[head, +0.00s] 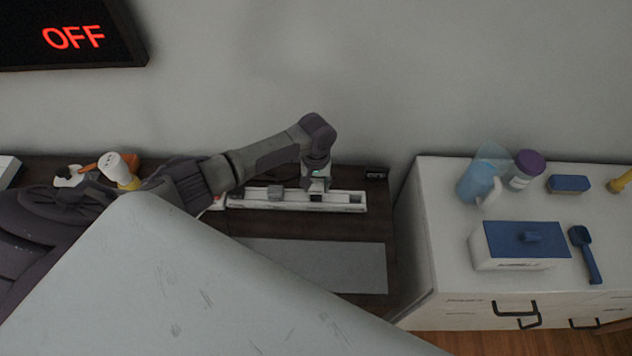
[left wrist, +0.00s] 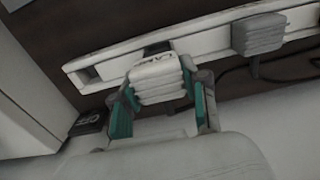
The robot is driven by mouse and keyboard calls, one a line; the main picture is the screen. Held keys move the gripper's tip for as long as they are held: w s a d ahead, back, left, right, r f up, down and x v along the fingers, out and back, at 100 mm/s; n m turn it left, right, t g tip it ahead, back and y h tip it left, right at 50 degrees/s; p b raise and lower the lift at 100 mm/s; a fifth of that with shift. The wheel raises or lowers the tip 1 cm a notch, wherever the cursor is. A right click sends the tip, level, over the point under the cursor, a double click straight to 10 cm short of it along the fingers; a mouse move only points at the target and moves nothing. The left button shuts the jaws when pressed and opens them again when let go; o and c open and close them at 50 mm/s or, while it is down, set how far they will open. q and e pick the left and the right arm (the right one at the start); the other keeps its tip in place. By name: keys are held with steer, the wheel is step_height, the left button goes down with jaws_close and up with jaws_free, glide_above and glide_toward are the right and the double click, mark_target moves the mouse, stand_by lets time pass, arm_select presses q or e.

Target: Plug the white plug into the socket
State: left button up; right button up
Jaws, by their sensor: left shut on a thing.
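The white plug (left wrist: 157,80) is a ribbed block with dark lettering, held between the teal-lined fingers of my left gripper (left wrist: 160,98). The long white power strip (left wrist: 115,62) runs behind it. A dark socket opening (left wrist: 158,47) shows just beyond the plug; whether the plug touches the strip, I cannot tell. In the head view my left gripper (head: 316,180) points down at the back edge of the strip (head: 330,203), near its right half. The plug is hard to make out there. My right gripper is not in view.
A grey plug (left wrist: 258,33) sits on the strip and also shows in the head view (head: 275,192). A small black box (head: 376,173) stands right of the strip. A white cabinet (head: 440,230) with several items is farther right. A screen (head: 75,35) reads OFF.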

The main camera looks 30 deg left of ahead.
mark_target(316, 191)
arm_select(q)
steer(key=shift+f+b, duration=1.05)
steer(key=shift+f, duration=0.9)
steer(key=o, duration=1.2)
steer(key=shift+r, duration=0.15)
step_height(316, 191, up, 12)
steer(key=shift+f, duration=0.1)
steer(key=shift+f, duration=0.1)
